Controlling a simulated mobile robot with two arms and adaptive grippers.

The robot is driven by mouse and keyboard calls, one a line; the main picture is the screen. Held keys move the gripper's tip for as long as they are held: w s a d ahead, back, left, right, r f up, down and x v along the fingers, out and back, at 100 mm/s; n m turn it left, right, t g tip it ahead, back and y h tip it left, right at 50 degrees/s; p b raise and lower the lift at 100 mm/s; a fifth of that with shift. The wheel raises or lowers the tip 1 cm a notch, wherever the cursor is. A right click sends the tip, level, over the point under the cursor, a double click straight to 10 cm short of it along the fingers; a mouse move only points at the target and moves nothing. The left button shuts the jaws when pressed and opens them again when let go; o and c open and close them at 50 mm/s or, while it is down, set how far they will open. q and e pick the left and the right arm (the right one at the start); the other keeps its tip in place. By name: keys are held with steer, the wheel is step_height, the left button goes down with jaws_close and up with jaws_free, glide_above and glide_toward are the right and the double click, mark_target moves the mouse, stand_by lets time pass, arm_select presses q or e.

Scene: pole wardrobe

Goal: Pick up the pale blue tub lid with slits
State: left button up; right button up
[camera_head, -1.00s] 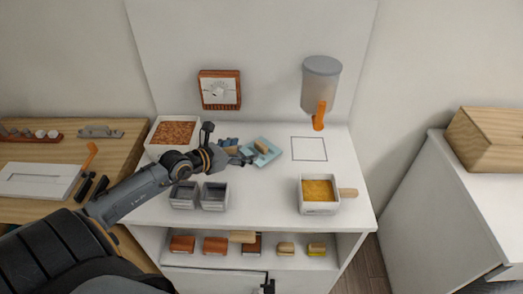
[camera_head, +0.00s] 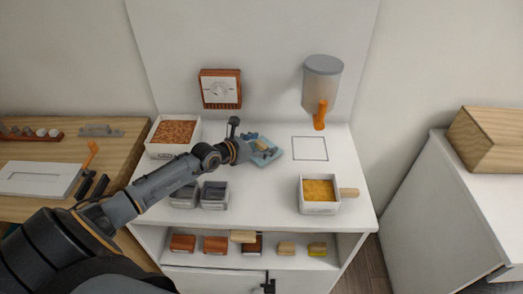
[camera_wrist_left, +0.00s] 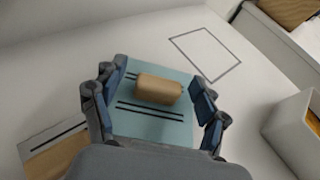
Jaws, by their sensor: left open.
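The pale blue tub lid (camera_head: 267,157) lies flat on the white worktop, with a wooden block-like handle (camera_wrist_left: 159,89) on top. The left wrist view shows the lid's plate (camera_wrist_left: 148,125) with dark slits on both sides of the handle. My left gripper (camera_head: 260,148) is open over the lid. In the wrist view its fingers (camera_wrist_left: 152,95) stand on either side of the wooden handle, apart from it. The gripper and arm hide part of the lid in the head view. My right gripper does not show.
A white tub of brown bits (camera_head: 152,150) stands left of my arm. Two small grey bins (camera_head: 214,203) sit in front. A white tub with orange contents (camera_head: 319,208) is at the right, near an outlined square (camera_head: 310,137). A dispenser (camera_head: 322,85) hangs behind.

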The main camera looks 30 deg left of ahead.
arm_select(q)
steer(key=c, duration=1.1)
steer(key=shift+o, duration=0.2)
steer(key=shift+r, duration=0.1)
